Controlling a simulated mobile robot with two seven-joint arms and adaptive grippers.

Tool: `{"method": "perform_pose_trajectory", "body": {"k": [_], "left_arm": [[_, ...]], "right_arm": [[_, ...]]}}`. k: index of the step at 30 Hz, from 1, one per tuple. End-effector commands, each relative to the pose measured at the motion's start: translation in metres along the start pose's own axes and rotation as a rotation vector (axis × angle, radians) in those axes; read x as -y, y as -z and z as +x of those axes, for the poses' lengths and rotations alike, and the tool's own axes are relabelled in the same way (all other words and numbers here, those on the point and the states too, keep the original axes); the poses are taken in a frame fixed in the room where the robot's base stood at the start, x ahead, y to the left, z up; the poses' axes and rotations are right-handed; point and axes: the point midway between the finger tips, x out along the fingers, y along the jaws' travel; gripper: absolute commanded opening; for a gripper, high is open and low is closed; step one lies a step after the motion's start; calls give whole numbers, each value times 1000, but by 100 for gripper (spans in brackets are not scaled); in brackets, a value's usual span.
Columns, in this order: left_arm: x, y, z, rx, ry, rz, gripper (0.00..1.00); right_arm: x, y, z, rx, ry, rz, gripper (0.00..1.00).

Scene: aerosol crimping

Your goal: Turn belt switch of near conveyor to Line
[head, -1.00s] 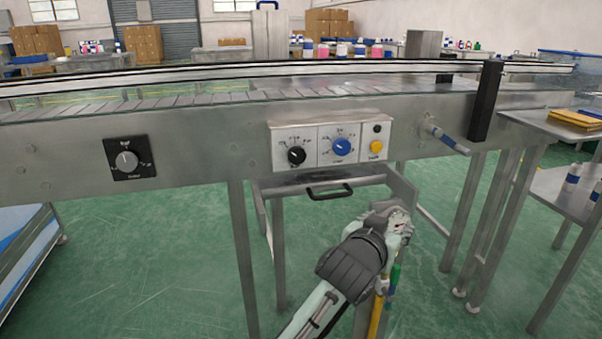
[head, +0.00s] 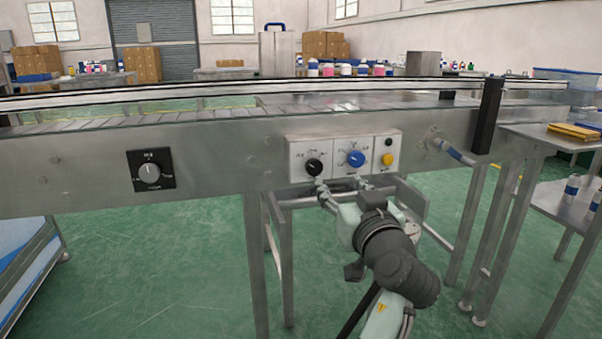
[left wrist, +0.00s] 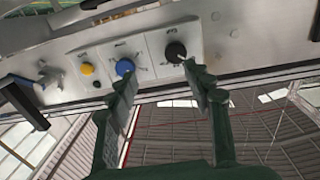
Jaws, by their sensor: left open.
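The near conveyor (head: 220,160) carries a pale control panel on its front side. The panel has a black knob (head: 314,167), a blue knob (head: 355,158) and a yellow button (head: 388,160). A separate grey knob on a black plate (head: 150,172) sits further left. The labels are too small to read. My left gripper (head: 341,186) is open and empty just below the panel. In the left wrist view, its fingertips (left wrist: 158,75) are near the black knob (left wrist: 176,51) and blue knob (left wrist: 124,66); contact cannot be told. My right gripper is out of view.
A metal frame (head: 415,195) juts out under the panel, around my left arm. A black post (head: 487,115) and a short rod with a blue end (head: 460,156) stand to the right. A side table (head: 545,138) is at the far right.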

Motion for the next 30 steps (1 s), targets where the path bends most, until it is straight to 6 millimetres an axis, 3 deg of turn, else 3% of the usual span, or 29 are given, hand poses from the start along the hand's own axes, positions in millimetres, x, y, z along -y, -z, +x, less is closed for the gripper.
{"method": "perform_pose_trajectory", "body": {"k": [5,19,30], "left_arm": [[15,0,3,-3,71,-4,51],[19,2,69,-6,69,-2,51],[20,1,76,-5,68,-4,51]], "right_arm": [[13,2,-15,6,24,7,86],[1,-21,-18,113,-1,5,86],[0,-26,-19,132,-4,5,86]]}}
